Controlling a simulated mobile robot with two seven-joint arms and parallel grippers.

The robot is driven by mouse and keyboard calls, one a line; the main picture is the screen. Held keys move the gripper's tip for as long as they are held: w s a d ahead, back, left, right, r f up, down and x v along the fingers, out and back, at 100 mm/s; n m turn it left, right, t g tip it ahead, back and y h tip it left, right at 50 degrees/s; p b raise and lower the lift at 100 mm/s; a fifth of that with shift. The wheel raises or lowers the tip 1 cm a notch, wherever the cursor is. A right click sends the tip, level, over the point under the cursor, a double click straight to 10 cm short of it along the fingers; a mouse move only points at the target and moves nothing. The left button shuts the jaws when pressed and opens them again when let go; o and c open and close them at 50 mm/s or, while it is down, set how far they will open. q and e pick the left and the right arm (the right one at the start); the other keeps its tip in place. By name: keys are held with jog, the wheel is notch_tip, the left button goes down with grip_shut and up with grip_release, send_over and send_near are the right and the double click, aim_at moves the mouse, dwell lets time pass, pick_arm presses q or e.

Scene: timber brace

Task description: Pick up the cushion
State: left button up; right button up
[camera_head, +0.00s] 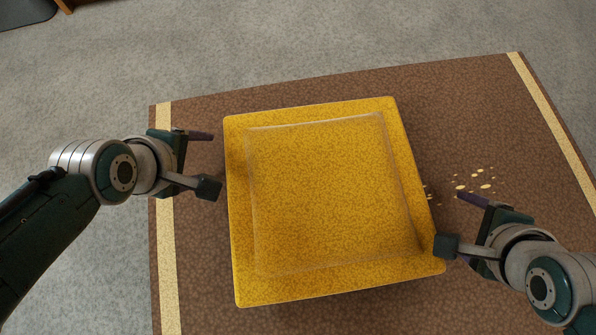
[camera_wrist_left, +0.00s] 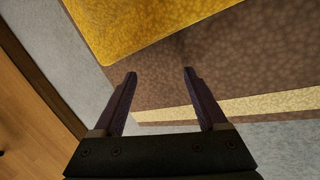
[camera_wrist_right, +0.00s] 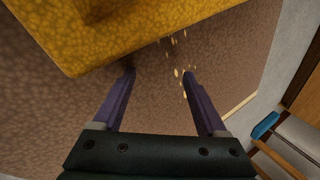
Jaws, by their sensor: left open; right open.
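The cushion (camera_head: 325,190) shows in the head view as a yellow speckled square with a raised, softly edged middle. A wider yellow square border (camera_head: 237,285) surrounds it; I cannot tell whether that is a separate piece beneath. My left gripper (camera_head: 204,162) is open and empty just off the left edge. My right gripper (camera_head: 458,222) is open and empty by the lower right edge, one fingertip close to or over the corner. Yellow also shows ahead of the fingers in the left wrist view (camera_wrist_left: 140,20) and the right wrist view (camera_wrist_right: 110,32).
The yellow square lies over a brown rug (camera_head: 460,100) with cream stripes (camera_head: 166,270). Small pale yellow flecks (camera_head: 478,180) lie on the rug to the right. Grey carpet (camera_head: 250,45) is clear behind.

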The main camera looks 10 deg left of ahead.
pick_arm(q)
jog(key=shift+w+d+f, duration=0.1)
jog(key=shift+d+f, duration=0.05)
pick_arm(e)
jog(key=shift+w+a+f, duration=0.1)
jog(key=shift+a+f, duration=0.05)
jog(key=shift+a, duration=0.1)
pick_arm(q)
jog(key=shift+d, duration=0.35)
pick_arm(e)
jog(key=shift+a, duration=0.3)
pick_arm(q)
jog(key=shift+d, duration=0.3)
pick_arm(e)
jog(key=shift+a, duration=0.2)
